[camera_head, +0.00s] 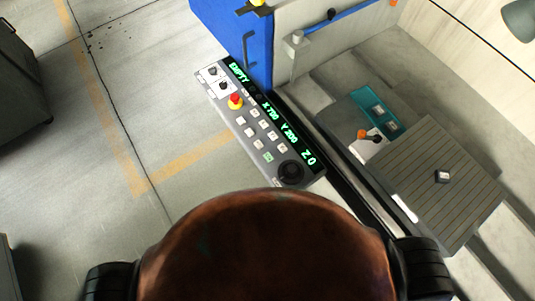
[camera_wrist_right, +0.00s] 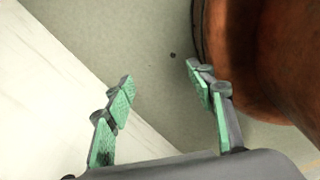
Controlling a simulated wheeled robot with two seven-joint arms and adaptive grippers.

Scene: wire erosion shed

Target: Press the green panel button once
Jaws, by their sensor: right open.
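The control panel (camera_head: 245,115) is a slanted grey strip in the head view, with several white buttons, a red knob on a yellow base (camera_head: 235,101), a black dial (camera_head: 290,172) and a green-lit display. The green panel button (camera_head: 268,157) is small and sits near the panel's lower end, left of the dial. No gripper shows in the head view. My right gripper (camera_wrist_right: 160,85) shows in the right wrist view with green-padded fingers spread apart and nothing between them. It points at bare grey floor. My left gripper is out of view.
A blue machine cabinet (camera_head: 232,30) adjoins the panel's top end. Right of the panel is a machine bay with a grooved plate (camera_head: 435,180) and a teal tray (camera_head: 375,110). A dark cabinet (camera_head: 20,85) stands at left; the floor between is open.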

